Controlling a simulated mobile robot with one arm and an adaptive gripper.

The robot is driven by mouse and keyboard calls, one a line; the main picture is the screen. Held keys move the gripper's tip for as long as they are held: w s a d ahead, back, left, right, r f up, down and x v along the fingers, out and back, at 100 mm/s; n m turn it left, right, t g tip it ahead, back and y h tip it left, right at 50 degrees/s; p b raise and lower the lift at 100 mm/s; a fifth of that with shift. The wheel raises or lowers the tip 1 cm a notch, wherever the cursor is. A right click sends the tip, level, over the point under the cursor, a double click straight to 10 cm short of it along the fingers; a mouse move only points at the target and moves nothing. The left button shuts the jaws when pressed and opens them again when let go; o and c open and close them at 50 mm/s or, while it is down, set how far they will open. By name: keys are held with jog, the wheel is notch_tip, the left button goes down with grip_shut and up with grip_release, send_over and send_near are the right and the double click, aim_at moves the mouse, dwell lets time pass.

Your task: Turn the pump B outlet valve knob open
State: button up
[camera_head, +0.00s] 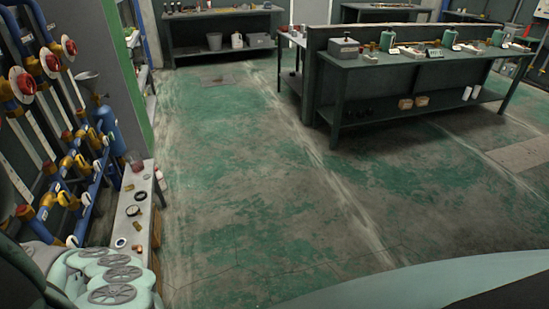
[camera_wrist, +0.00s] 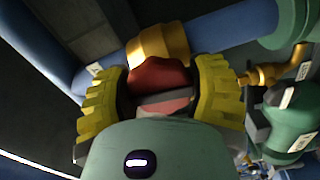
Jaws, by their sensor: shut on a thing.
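In the wrist view a red valve knob (camera_wrist: 158,74) sits by a brass fitting (camera_wrist: 160,43) on a blue pipe (camera_wrist: 236,28). My gripper (camera_wrist: 163,90) has one ribbed yellow finger on each side of the knob and is shut on it. The knob's lower part is partly hidden between the fingers and behind my gripper's body. I cannot read a label that names this valve, nor tell how far the knob is turned. My gripper does not show in the head view.
In the wrist view a green pump body (camera_wrist: 292,130) and a brass elbow (camera_wrist: 285,70) are close at the right. In the head view a pipe rack with red handwheels (camera_head: 22,82) stands at the left, beside a low bench (camera_head: 130,212). Open floor (camera_head: 250,180) lies to the right.

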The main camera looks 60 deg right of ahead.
jog(key=shift+d+f, duration=0.1)
dwell(0.4)
jog(key=o, duration=1.2)
jog(key=shift+n, duration=0.3)
jog(key=v, duration=1.2)
